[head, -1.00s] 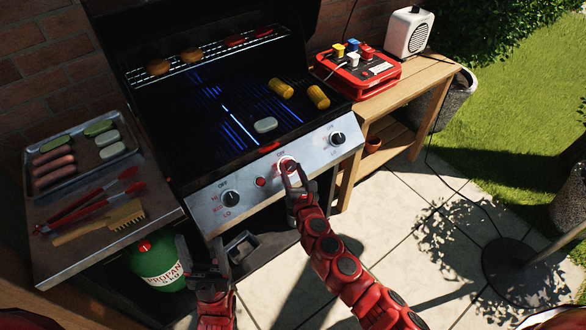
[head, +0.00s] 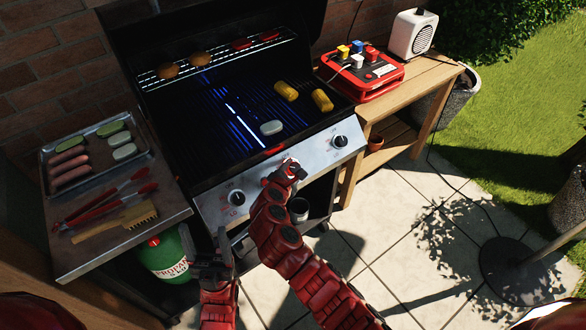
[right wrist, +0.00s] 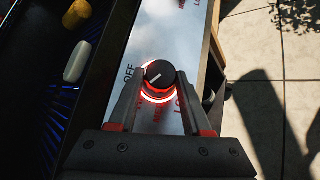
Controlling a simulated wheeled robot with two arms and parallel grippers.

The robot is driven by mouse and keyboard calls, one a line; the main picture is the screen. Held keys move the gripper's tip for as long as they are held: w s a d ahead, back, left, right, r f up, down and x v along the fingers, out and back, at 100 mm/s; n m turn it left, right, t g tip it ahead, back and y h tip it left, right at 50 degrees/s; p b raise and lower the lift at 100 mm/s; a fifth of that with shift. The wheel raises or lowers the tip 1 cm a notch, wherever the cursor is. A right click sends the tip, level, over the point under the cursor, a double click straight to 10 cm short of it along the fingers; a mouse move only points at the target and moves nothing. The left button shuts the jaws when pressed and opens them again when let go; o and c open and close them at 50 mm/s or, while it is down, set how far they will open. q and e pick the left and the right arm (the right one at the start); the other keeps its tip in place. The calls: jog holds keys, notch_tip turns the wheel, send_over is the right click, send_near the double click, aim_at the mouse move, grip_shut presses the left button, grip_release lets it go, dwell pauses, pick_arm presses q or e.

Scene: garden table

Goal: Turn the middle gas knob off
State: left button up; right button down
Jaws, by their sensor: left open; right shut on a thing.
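The middle gas knob (right wrist: 159,73) is black with a white pointer line and a red glowing ring around its base. In the right wrist view the pointer is slanted, and the OFF mark is to the left of the knob. My right gripper (right wrist: 158,86) is shut on this knob, one finger on each side. In the head view the right gripper (head: 288,173) is at the grill's front panel (head: 315,155) and mostly hides the knob. My left gripper (head: 206,244) is open and empty, low in front of the panel's left end.
The left knob (head: 237,197) and right knob (head: 340,141) flank the middle one. Food lies on the grill, including corn (head: 322,100). A side shelf holds a tray (head: 148,155) and tongs (head: 110,197). A propane tank (head: 168,255) stands below.

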jog(key=m+g, duration=0.2)
jog(key=shift+w+a+r+m+h, duration=0.1)
jog(key=shift+w+r+m+h, duration=0.05)
jog(key=shift+r+m+h, duration=0.2)
jog(key=shift+w+m+g, duration=0.15)
jog(key=shift+m+g, duration=0.85)
jog(key=shift+m, duration=0.25)
jog(key=shift+w+m+g+b, duration=0.2)
jog(key=shift+m+g+b, duration=0.25)
jog(key=shift+m+g, duration=1.35)
jog(key=shift+c, duration=1.7)
grip_release()
jog(key=shift+r, duration=0.1)
